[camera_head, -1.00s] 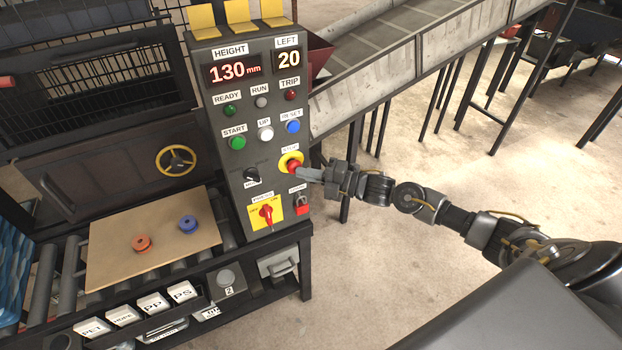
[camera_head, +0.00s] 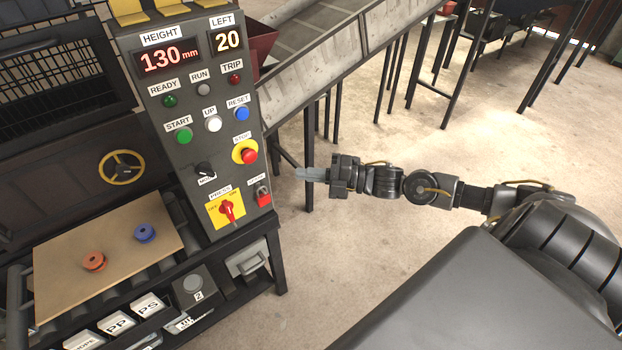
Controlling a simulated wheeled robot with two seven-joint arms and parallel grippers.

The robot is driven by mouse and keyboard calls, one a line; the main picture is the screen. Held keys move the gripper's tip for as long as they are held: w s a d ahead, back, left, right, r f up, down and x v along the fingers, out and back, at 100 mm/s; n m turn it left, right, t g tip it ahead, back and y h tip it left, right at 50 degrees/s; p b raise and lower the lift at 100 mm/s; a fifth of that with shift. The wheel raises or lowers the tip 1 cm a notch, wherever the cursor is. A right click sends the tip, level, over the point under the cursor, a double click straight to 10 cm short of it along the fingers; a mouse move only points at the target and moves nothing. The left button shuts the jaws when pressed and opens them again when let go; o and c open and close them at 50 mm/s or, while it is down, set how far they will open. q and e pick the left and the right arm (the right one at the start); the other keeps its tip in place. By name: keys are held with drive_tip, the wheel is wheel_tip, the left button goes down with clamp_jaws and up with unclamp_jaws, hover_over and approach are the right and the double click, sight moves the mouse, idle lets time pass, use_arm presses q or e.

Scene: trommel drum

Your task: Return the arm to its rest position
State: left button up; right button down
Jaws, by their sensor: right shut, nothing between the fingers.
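My right gripper (camera_head: 310,174) is shut and empty. It points left toward the control panel (camera_head: 195,140) and is held in free air to the right of it, apart from the panel. The right arm (camera_head: 420,187) stretches in from the right edge. The nearest control to the fingertips is the red stop button (camera_head: 249,156) on its yellow plate, with a visible gap between them. My left gripper is not in view.
The panel displays 130 mm and 20. A board (camera_head: 105,255) with an orange knob (camera_head: 94,261) and a blue knob (camera_head: 145,233) lies at lower left. A conveyor (camera_head: 330,60) on legs stands behind.

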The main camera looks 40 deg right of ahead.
drive_tip(key=shift+s+d+r, duration=0.15)
drive_tip(key=shift+s+d, duration=0.15)
drive_tip(key=shift+s, duration=0.15)
idle(0.3)
